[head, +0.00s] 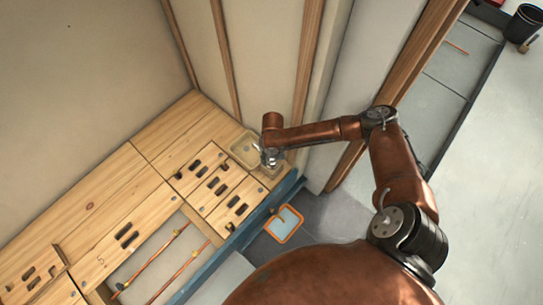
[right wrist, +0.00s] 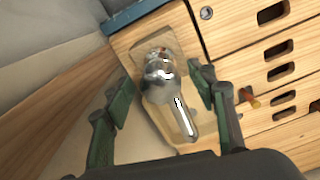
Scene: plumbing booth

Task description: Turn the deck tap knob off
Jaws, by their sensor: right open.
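The deck tap (right wrist: 160,72) is chrome, with a rounded body and knob end and a straight bright spout or lever pointing toward the lower right. It stands on a pale plate in the wooden deck (right wrist: 137,36). My right gripper (right wrist: 160,84) is open, with one green finger on each side of the tap; gaps show between the fingers and the metal. In the head view my right gripper (head: 269,158) is over the deck's far right corner, hiding most of the tap. Which way the knob is turned cannot be told. My left gripper is not in view.
A pale basin (head: 242,151) is set into the deck beside the tap. Slotted wooden panels (head: 213,185) and copper pipes (head: 187,270) lie along the bench. Walls with wooden posts (head: 308,60) stand close behind. An orange-rimmed tray (head: 297,225) is on the floor.

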